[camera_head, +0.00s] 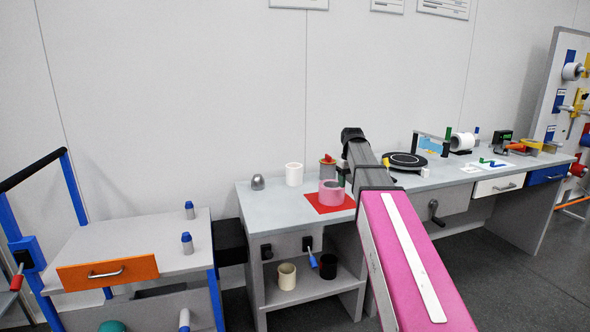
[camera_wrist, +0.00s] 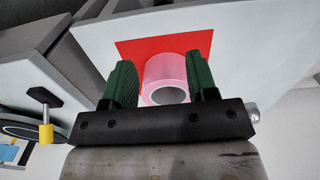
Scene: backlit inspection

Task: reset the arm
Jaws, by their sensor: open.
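My gripper (camera_wrist: 161,70) is open in the wrist view, with its two green fingers spread to either side of a pink ring (camera_wrist: 168,66). Gaps show beside the ring, and I cannot tell how far above or in front of it the fingers are. The ring stands on a red mat (camera_wrist: 135,48). In the head view the pink ring (camera_head: 331,192) sits on the red mat (camera_head: 318,204) on the grey bench. My pink arm reaches over the bench just right of the ring, and most of my gripper is hidden there.
A white cup (camera_head: 294,174), a grey dome (camera_head: 258,183) and a red-topped can (camera_head: 327,168) stand near the ring. A black turntable (camera_head: 404,161) lies right of my arm. A cart with an orange drawer (camera_head: 108,272) stands left. A beige cup (camera_head: 287,277) sits on the lower shelf.

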